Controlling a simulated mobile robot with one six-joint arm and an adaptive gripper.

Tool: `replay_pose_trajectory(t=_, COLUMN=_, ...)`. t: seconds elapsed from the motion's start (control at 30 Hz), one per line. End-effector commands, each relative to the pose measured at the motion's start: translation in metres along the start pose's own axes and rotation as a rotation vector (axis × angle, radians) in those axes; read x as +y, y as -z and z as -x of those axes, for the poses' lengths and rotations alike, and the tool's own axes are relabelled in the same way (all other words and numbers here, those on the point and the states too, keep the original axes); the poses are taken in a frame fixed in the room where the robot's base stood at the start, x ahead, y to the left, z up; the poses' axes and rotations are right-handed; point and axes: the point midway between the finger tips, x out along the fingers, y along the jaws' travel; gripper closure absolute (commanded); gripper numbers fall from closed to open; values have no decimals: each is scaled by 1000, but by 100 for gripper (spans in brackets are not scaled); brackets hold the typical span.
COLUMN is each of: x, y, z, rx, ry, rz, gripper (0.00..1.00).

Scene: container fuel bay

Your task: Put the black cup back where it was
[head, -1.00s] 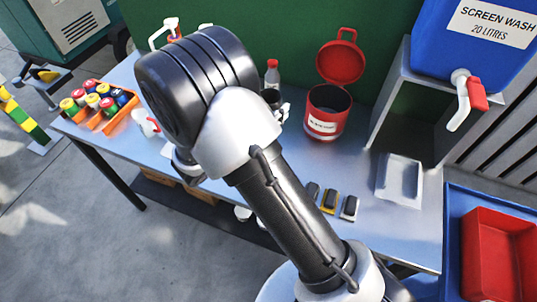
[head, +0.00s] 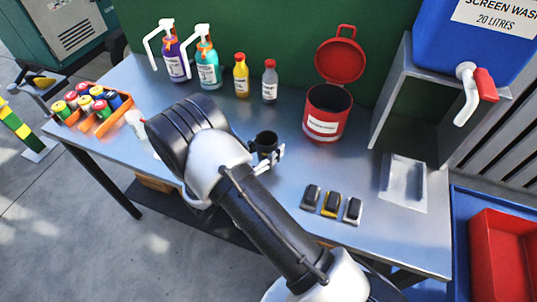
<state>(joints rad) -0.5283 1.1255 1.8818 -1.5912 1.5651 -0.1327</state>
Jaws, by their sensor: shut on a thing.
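The black cup (head: 266,143) is in the middle of the head view, above the grey table and partly hidden by my gripper. My gripper (head: 272,156) is shut on the black cup, with its pale fingers showing at the cup's lower right. The cup looks upright. I cannot tell whether its base touches the table. My arm hides part of the table to the left of the cup.
Pump bottles (head: 207,66), a yellow bottle (head: 241,76) and a grey bottle (head: 270,82) stand behind. An open red bin (head: 326,112) is at right. A white mug (head: 135,122) is left, near an orange tray (head: 105,124). Small black-topped blocks (head: 331,204) lie in front.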

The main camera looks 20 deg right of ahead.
Motion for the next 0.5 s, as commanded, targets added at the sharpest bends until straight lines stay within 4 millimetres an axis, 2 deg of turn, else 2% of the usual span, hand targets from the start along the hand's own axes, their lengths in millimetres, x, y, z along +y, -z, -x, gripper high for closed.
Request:
replay_pose_trajectory(t=0.03, x=-1, y=12, z=0, rx=0, ry=0, rz=4, gripper=81)
replay_pose_trajectory(t=0.13, x=0, y=27, z=0, rx=0, ry=0, rz=2, gripper=81)
replay_pose_trajectory(t=0.5, x=0, y=31, z=0, rx=0, ry=0, rz=1, gripper=81)
